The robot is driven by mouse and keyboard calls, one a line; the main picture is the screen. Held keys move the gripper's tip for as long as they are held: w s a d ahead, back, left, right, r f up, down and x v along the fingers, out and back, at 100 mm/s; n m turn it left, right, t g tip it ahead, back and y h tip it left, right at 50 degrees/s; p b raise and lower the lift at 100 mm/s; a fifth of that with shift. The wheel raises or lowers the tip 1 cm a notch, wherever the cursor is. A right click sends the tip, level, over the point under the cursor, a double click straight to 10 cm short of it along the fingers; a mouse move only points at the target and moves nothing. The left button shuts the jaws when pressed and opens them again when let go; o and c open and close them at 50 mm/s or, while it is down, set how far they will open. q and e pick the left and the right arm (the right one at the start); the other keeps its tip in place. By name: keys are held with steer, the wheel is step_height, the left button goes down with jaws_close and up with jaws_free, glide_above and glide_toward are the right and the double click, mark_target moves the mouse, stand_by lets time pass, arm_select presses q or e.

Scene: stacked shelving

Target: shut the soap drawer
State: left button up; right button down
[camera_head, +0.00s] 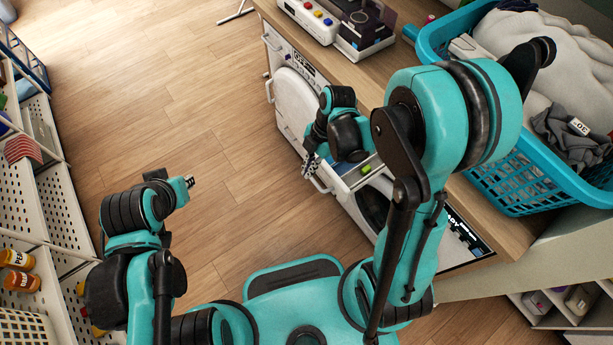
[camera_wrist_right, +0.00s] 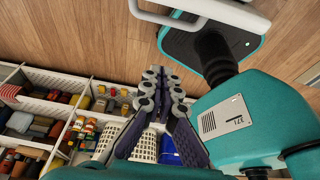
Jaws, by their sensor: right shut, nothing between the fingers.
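The soap drawer (camera_head: 352,179) juts out from the front of a white washing machine below the counter in the head view, so it stands open. Part of it is hidden behind my right arm. My right gripper (camera_head: 311,167) is shut and empty by the drawer's outer end, close to its handle; I cannot tell whether they touch. In the right wrist view, my right gripper's fingers (camera_wrist_right: 163,88) are together, and a white handle (camera_wrist_right: 205,9) shows beyond them at the top. My left gripper (camera_head: 190,182) is over the floor at the left, away from the drawer; its opening is too small to judge.
A wooden counter (camera_head: 412,82) above the machines carries a blue laundry basket (camera_head: 520,185) and a device with coloured buttons (camera_head: 308,20). Another white machine (camera_head: 295,95) stands farther back. White shelving (camera_head: 62,215) lines the left. The floor between is clear.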

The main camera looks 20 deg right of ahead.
mark_target(334, 166)
step_height(334, 166, down, 9)
steer(key=b, duration=0.5)
steer(key=shift+w+d+r, duration=0.15)
steer(key=shift+d, duration=0.3)
steer(key=w+d, duration=0.1)
steer(key=d, duration=0.1)
steer(key=w+d, duration=0.1)
steer(key=d, duration=0.2)
steer(key=w+d, duration=0.1)
steer(key=d, duration=0.2)
steer(key=shift+d, duration=0.25)
steer(key=shift+b, duration=0.3)
